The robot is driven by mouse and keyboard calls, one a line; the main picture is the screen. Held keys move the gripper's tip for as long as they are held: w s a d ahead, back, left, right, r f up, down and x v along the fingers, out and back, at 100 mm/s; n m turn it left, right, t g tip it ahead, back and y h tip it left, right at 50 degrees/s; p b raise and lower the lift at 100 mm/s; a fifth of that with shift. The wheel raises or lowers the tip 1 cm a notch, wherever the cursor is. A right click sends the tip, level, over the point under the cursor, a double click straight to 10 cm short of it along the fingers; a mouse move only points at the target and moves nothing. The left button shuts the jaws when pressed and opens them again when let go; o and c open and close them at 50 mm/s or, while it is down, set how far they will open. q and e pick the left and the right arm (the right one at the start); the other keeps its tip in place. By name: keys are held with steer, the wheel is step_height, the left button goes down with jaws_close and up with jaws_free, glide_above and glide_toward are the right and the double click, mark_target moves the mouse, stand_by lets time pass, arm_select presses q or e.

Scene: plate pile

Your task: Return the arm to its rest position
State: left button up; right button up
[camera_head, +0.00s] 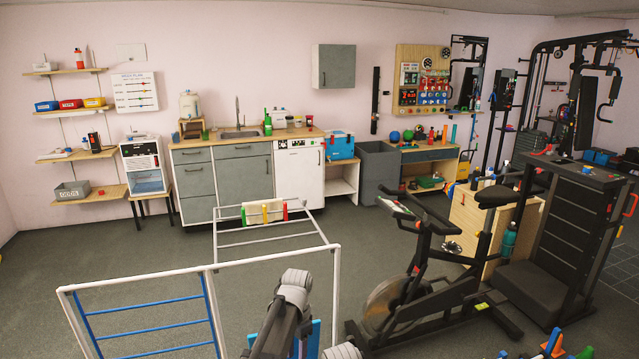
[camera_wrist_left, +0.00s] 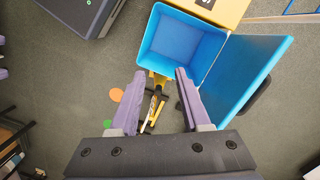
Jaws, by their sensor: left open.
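In the left wrist view my left gripper (camera_wrist_left: 160,74) is open, with its two purple-grey fingers apart. Nothing is held between the fingers. It hangs over the floor and over thin yellow and black parts (camera_wrist_left: 152,108), which I cannot identify. In the head view a grey and black arm link of mine (camera_head: 288,315) comes up from the bottom edge, and no gripper fingers are clear there. My right gripper is not in view. No plates can be made out.
In the left wrist view an open blue bin (camera_wrist_left: 147,48) with a blue panel (camera_wrist_left: 245,75) lies just beyond the fingertips, next to a yellow box (camera_wrist_left: 225,10). The head view shows a white rail frame (camera_head: 210,267), an exercise bike (camera_head: 395,300) and free floor (camera_head: 130,250).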

arm_select(q)
steer(key=s+r+n+p, duration=0.1)
steer(key=s+n, duration=0.1)
steer(key=s, duration=0.8)
steer(key=s+r+n+t+p, duration=0.1)
steer(key=s+n, duration=0.2)
steer(key=s, duration=0.7)
steer(key=shift+d+r+y, duration=0.25)
steer(key=shift+y, duration=0.15)
steer(key=shift+s, duration=0.1)
steer(key=shift+a+n, duration=0.15)
steer(key=shift+n, duration=0.15)
